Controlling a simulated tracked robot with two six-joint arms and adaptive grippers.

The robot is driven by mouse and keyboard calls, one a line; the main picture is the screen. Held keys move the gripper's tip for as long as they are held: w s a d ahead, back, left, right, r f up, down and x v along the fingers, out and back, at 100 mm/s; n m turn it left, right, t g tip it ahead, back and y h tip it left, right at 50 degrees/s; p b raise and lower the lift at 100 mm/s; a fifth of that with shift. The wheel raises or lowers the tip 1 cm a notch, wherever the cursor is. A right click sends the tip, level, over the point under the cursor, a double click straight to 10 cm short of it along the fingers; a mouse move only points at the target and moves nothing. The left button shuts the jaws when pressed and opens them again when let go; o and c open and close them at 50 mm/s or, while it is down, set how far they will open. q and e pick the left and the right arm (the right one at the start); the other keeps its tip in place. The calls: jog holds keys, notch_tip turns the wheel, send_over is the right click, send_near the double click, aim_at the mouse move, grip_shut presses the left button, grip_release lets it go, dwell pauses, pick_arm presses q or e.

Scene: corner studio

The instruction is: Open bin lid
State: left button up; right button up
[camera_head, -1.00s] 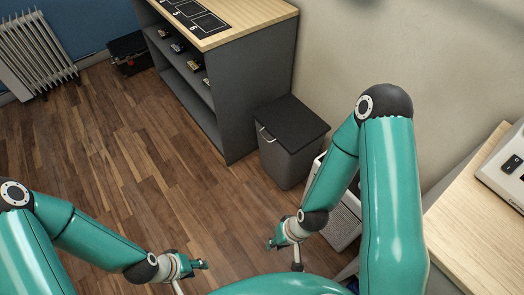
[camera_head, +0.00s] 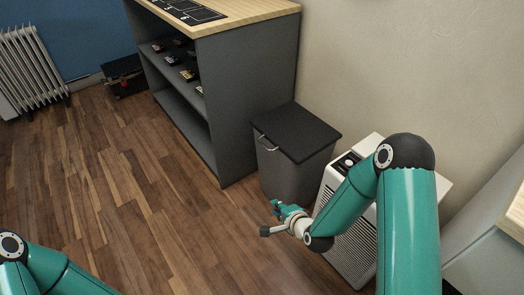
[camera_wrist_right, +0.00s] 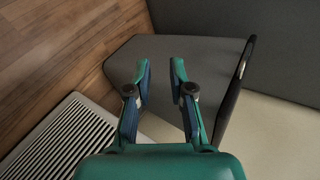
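The bin (camera_head: 283,181) is a dark grey box with a closed black lid (camera_head: 296,130). A light wire handle (camera_head: 265,142) shows at the lid's front left edge. My right gripper (camera_head: 270,217) is open and empty, low in front of the bin and below lid height. In the right wrist view, the gripper (camera_wrist_right: 160,68) has its two fingers apart with nothing between them. The grey bin side (camera_wrist_right: 210,58) lies beyond the fingers, with the dark lid edge at the right. I cannot tell any contact. My left arm shows at the bottom left; its gripper is out of frame.
A white slatted unit (camera_head: 349,235) stands right of the bin, close to my right arm. A grey shelf (camera_head: 235,105) with a wooden top stands left behind the bin. A white radiator (camera_head: 30,68) is far left. The wooden floor (camera_head: 110,190) at left is clear.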

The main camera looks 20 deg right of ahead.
aim_at(264, 145)
jog(key=w+d+r+m+t+h, duration=0.1)
jog(key=w+d+r+m+t, duration=0.35)
jog(key=w+r+m, duration=0.35)
jog(key=shift+n, duration=0.5)
jog(key=b+x, duration=0.1)
jog(key=x, duration=0.3)
jog(key=b+x, duration=0.2)
jog(key=x, duration=0.3)
jog(key=b+x, duration=0.1)
jog(key=x, duration=0.3)
jog(key=shift+w+a+r, duration=0.1)
jog(key=shift+w+a, duration=0.25)
jog(key=shift+a, duration=0.05)
jog(key=shift+w+b, duration=0.3)
jog(key=shift+w, duration=0.45)
grip_shut()
jog(key=shift+a, duration=0.1)
